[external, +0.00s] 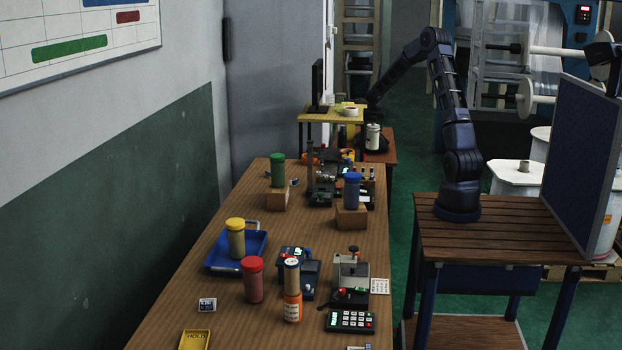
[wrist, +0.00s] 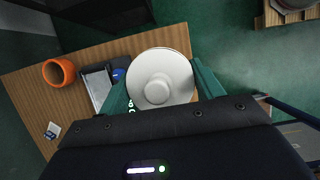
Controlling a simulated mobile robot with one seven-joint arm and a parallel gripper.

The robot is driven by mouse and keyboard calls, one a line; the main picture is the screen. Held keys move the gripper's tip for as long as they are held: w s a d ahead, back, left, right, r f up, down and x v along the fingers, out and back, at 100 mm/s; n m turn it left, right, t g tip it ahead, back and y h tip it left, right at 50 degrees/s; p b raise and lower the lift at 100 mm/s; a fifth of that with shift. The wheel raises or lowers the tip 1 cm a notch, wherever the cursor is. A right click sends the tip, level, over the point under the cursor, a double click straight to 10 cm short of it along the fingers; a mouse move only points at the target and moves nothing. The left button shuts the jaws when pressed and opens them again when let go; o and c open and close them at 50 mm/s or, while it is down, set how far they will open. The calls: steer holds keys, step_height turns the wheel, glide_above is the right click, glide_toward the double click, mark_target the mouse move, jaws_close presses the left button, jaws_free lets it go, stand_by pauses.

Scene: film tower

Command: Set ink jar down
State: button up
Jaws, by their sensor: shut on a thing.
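The ink jar (wrist: 162,76) fills the middle of the wrist view, seen from above as a white round top with a raised knob. My gripper (wrist: 162,92) is shut on it, with a green finger on each side. The jar's underside is hidden, so I cannot tell whether it touches a surface. In the external view, my arm reaches back past the far end of the long bench (external: 215,262). A pale jar (external: 373,137) shows below the arm's end there and seems to be the same one. The fingers are too small to make out in that view.
A separate wooden surface (wrist: 268,16) is at the upper right, with green floor between. Several coloured jars, including a red one (external: 253,280), stand on the bench.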

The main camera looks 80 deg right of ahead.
mark_target(372, 147)
step_height(372, 147, down, 12)
steer(key=shift+r, duration=0.2)
stand_by(0.4)
steer(key=o, duration=1.7)
steer(key=shift+f, duration=0.15)
